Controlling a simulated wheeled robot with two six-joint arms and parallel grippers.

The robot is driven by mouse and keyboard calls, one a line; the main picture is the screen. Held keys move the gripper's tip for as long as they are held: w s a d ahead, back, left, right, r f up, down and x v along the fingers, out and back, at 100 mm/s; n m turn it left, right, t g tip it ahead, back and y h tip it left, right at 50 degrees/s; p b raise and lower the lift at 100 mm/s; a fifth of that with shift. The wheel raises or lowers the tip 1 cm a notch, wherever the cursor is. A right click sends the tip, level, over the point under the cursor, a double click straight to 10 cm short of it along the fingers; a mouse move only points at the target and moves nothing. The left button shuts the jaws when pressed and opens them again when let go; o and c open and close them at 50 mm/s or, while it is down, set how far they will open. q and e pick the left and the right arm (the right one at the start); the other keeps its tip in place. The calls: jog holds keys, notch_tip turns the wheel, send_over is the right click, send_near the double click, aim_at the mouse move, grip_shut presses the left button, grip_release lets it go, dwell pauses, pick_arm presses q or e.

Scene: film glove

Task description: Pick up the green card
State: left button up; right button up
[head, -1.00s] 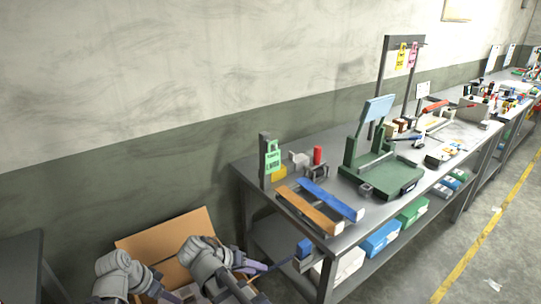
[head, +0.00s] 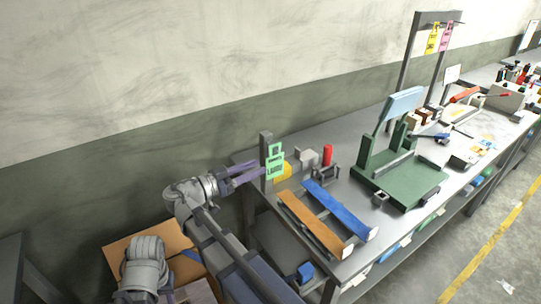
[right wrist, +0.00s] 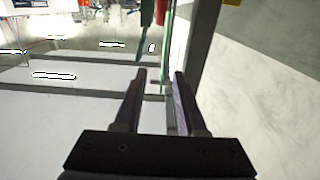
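The green card (head: 275,163) hangs upright on a dark post (head: 265,150) at the near left corner of the workbench. My right gripper (head: 262,170), with purple fingers, is just left of the card at its height. In the right wrist view the right gripper (right wrist: 160,75) is open. The card shows edge-on there as a thin green strip (right wrist: 166,50) lined up with the gap between the fingers. I cannot tell whether its lower end is between the fingertips. My left arm is low at the bottom left; its gripper is mostly hidden.
Orange (head: 312,222) and blue (head: 338,208) strips lie on the bench (head: 395,215) near the post. A cardboard box (head: 150,243) is on the floor at the left.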

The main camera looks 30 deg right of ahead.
aim_at(275, 158)
jog(key=shift+w+d+r, duration=0.1)
jog(key=shift+w+d, duration=0.1)
jog(key=shift+d, duration=1.1)
jog(key=shift+w+d+f, duration=0.1)
jog(key=shift+w+d, duration=0.1)
jog(key=shift+d, duration=1.1)
jog(key=shift+w+d+r, duration=0.1)
jog(key=shift+w+d, duration=0.1)
jog(key=shift+d, duration=1.1)
grip_shut()
